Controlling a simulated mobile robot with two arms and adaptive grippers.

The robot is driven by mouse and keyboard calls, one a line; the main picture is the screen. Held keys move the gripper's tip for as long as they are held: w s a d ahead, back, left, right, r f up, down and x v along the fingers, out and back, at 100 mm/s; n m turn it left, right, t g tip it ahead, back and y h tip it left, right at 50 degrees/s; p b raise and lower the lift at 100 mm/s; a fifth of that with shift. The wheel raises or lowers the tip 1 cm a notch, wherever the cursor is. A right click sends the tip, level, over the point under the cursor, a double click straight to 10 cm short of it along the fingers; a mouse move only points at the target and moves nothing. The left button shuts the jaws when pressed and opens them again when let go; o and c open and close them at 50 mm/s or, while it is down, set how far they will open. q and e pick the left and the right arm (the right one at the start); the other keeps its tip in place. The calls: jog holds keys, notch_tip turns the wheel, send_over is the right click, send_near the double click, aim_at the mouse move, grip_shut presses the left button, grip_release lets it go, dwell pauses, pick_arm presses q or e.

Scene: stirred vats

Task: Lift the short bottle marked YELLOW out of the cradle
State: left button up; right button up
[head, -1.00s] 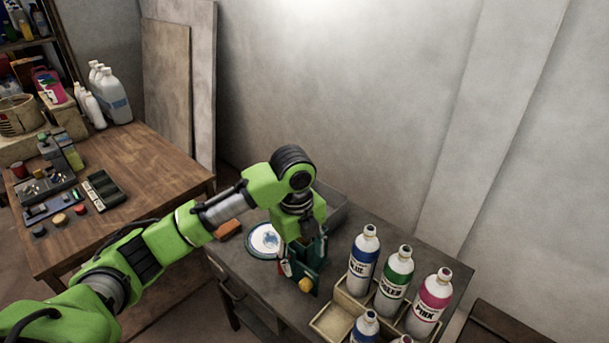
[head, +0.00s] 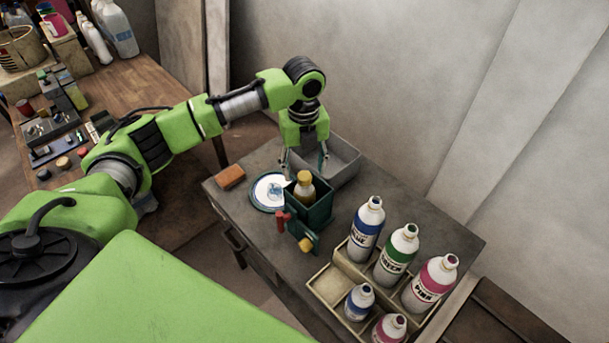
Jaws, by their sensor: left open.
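A short bottle with a yellow-brown cap and shoulder (head: 304,190) stands upright in a dark green cradle (head: 321,214) on the grey bench. Its lower part is hidden by the cradle walls, and I cannot read a label. The cradle has a red handle (head: 283,219) and a yellow knob (head: 305,245) at its front. My left gripper (head: 305,163) points down with its fingers apart, just behind and above the bottle in the picture. It holds nothing. I cannot tell whether a finger touches the bottle or cradle. My right gripper is not in view.
A divided crate (head: 324,291) to the right holds blue, green and pink marked bottles. A white plate-like disc (head: 268,190) and an orange block (head: 231,177) lie left of the cradle. A grey bin (head: 343,160) stands behind. The bench (head: 440,232) has bare room at right.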

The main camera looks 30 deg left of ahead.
aim_at(304, 174)
pick_arm(q)
notch_tip(304, 174, down, 4)
jog(key=shift+s+r+p, duration=0.1)
jog(key=shift+r+p, duration=0.1)
jog(key=shift+p, duration=0.1)
jog(key=shift+f, duration=0.65)
jog(key=c, duration=1.5)
jog(key=o, duration=0.5)
jog(key=shift+c, duration=0.9)
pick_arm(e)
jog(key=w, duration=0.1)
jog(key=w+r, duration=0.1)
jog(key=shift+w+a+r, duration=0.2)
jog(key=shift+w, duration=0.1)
